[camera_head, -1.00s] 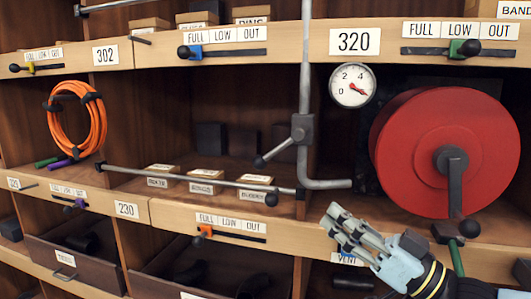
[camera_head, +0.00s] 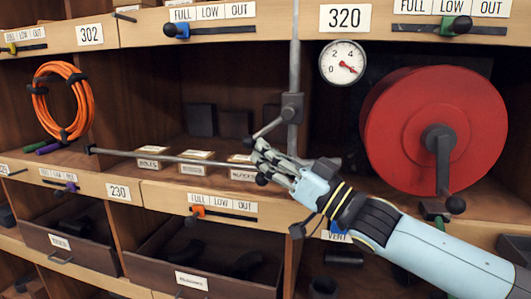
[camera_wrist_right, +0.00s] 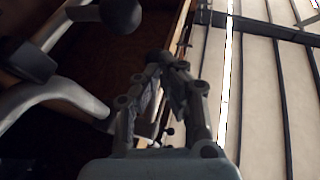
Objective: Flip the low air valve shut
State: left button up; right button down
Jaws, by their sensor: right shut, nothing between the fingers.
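A grey valve (camera_head: 292,107) sits on the vertical grey pipe (camera_head: 295,45) left of the gauge. Its lever (camera_head: 266,128) slants down to the left from the valve body. My right gripper (camera_head: 260,160) is shut and empty, just below the lever, in front of the small boxes on the shelf. I cannot tell whether its fingers touch the lever. In the right wrist view its fingertips (camera_wrist_right: 165,62) meet, with a dark knob (camera_wrist_right: 120,14) and a grey pipe to the left. My left gripper is not in view.
A round gauge (camera_head: 343,62) has its red needle to the lower right. A red reel (camera_head: 410,125) with a crank stands at right. A horizontal rod (camera_head: 150,154) runs along the shelf front. Orange slider (camera_head: 199,211) and open drawers (camera_head: 190,280) are below.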

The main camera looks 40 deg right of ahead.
jog(key=shift+w+r, duration=0.1)
jog(key=shift+w, duration=0.05)
dwell(0.3)
jog(key=shift+w+a+r+b, duration=0.1)
jog(key=shift+a+b, duration=0.05)
jog(key=shift+b, duration=0.45)
